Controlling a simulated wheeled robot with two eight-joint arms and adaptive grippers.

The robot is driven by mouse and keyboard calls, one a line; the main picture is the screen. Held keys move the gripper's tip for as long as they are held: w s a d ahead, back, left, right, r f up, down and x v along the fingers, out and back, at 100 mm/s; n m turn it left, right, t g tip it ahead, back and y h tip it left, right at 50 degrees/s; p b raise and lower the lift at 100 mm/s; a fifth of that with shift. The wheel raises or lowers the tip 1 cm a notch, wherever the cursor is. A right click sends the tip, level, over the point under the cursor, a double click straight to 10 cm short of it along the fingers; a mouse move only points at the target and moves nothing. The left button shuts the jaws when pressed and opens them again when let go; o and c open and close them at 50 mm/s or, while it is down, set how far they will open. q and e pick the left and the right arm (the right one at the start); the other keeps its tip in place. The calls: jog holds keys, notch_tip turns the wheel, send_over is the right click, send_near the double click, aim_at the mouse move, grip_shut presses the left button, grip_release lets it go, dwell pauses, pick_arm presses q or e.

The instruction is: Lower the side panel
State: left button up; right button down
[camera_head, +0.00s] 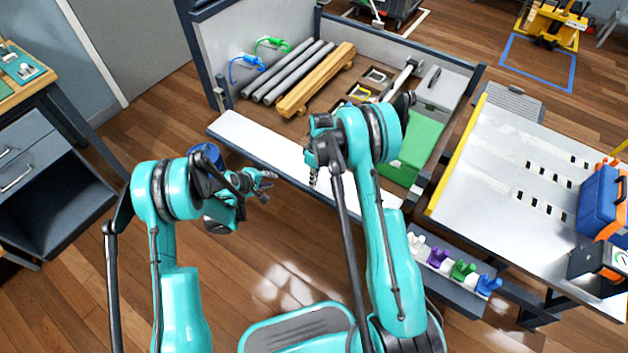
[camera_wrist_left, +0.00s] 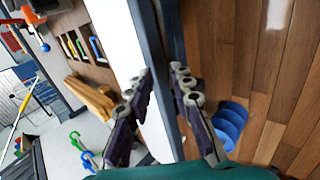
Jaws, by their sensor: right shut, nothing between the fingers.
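The side panel (camera_head: 262,143) is the long white board with a dark rim along the near side of the cargo bed. Its white face shows from above; I cannot tell its exact tilt. In the left wrist view the panel (camera_wrist_left: 118,35) runs past my fingers. My left gripper (camera_head: 262,183) is just outside the panel's near rim. Its fingers (camera_wrist_left: 160,105) are apart, with the dark rim showing between them; contact is unclear. My right gripper (camera_head: 313,175) is shut and empty over the panel's middle, and my right arm hides part of the panel.
The bed holds grey pipes (camera_head: 290,72), wooden beams (camera_head: 316,82) and a green mat (camera_head: 418,143). Blue and green hooks (camera_head: 247,65) hang on its left wall. A steel table (camera_head: 520,165) stands right. A blue round object (camera_head: 205,154) is near my left arm.

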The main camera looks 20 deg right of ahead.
pick_arm(q)
jog(key=s+a+r+m+y, duration=0.15)
jog(key=a+r, duration=0.25)
jog(key=r, duration=0.4)
jog(key=s+a+r+m+t, duration=0.1)
jog(key=s+a+r, duration=0.25)
jog(key=r, duration=0.35)
jog(key=s+a+r+m+y, duration=0.15)
jog(key=a+r, duration=0.25)
jog(key=r, duration=0.4)
jog(key=s+a+r+m+y, duration=0.1)
jog(key=s+a+r+y, duration=0.1)
jog(key=s+a, duration=0.4)
jog(key=s+a+r+m+t+y, duration=0.1)
jog(key=s+a+r, duration=0.4)
jog(key=s, duration=1.2)
jog(key=shift+a+m+y, duration=0.4)
jog(key=shift+m, duration=0.4)
pick_arm(e)
jog(key=shift+a+f, duration=0.1)
pick_arm(q)
jog(key=shift+s+r, duration=0.1)
